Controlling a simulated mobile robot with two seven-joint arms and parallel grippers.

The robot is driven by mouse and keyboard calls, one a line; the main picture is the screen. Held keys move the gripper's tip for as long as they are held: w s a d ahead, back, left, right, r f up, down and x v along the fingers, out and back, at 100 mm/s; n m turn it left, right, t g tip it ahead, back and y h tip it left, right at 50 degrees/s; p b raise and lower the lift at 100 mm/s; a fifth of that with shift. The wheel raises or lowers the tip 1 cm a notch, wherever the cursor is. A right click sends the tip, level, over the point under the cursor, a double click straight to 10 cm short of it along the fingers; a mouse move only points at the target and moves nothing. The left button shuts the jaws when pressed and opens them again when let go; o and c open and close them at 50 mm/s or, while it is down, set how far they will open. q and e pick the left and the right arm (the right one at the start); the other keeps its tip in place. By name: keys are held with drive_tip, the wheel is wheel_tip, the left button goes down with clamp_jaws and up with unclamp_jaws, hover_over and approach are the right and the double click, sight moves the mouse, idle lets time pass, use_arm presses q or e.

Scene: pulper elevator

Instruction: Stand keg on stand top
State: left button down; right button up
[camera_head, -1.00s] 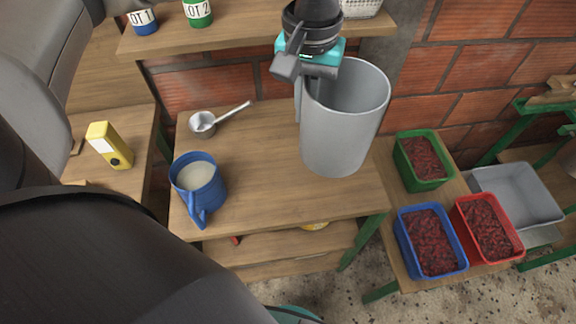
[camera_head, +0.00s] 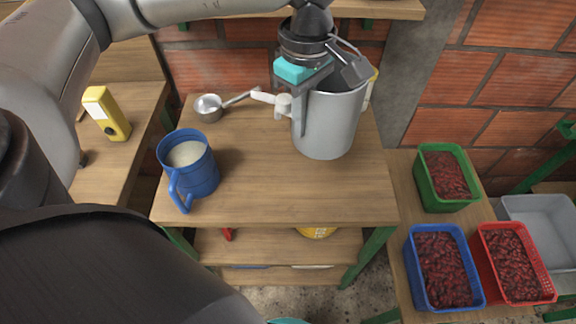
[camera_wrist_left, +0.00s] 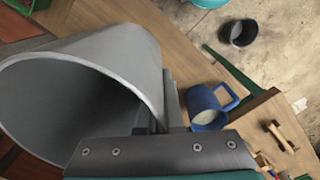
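The keg (camera_head: 330,125) is an open grey cylinder with a pale spigot on its left side and a bit of yellow at its right rim. It looks about upright over the back right of the wooden stand top (camera_head: 280,195); I cannot tell whether its base touches the wood. My left gripper (camera_head: 301,100) reaches down onto its near-left rim. In the left wrist view, its fingers (camera_wrist_left: 160,105) close on the wall of the keg (camera_wrist_left: 75,95), whose open mouth faces the camera. My right gripper is out of view.
A blue jug (camera_head: 190,170) with pale liquid stands at the stand's left, and a metal ladle (camera_head: 210,107) lies behind it. A yellow device (camera_head: 107,115) sits on the left table. Green (camera_head: 447,178), blue (camera_head: 443,268) and red (camera_head: 515,263) crates of red berries stand at right.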

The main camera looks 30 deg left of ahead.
use_arm(q)
drive_tip(key=n, duration=0.2)
drive_tip(key=a+n, duration=0.1)
drive_tip(key=n, duration=0.3)
drive_tip(key=shift+w+a+r+n, duration=0.2)
drive_tip(key=shift+w+r+n, duration=0.1)
drive_tip(key=shift+r, duration=0.05)
drive_tip(key=n, duration=0.2)
drive_tip(key=shift+a+r+n, duration=0.1)
drive_tip(key=shift+a+n, duration=0.15)
drive_tip(key=shift+n, duration=0.05)
drive_tip(key=shift+f, duration=0.2)
drive_tip(key=shift+w+f+b, duration=0.1)
drive_tip(key=shift+f+b, duration=0.75)
drive_tip(key=shift+f, duration=9)
drive_tip(key=shift+f, duration=0.15)
drive_tip(key=c, duration=1.1)
unclamp_jaws()
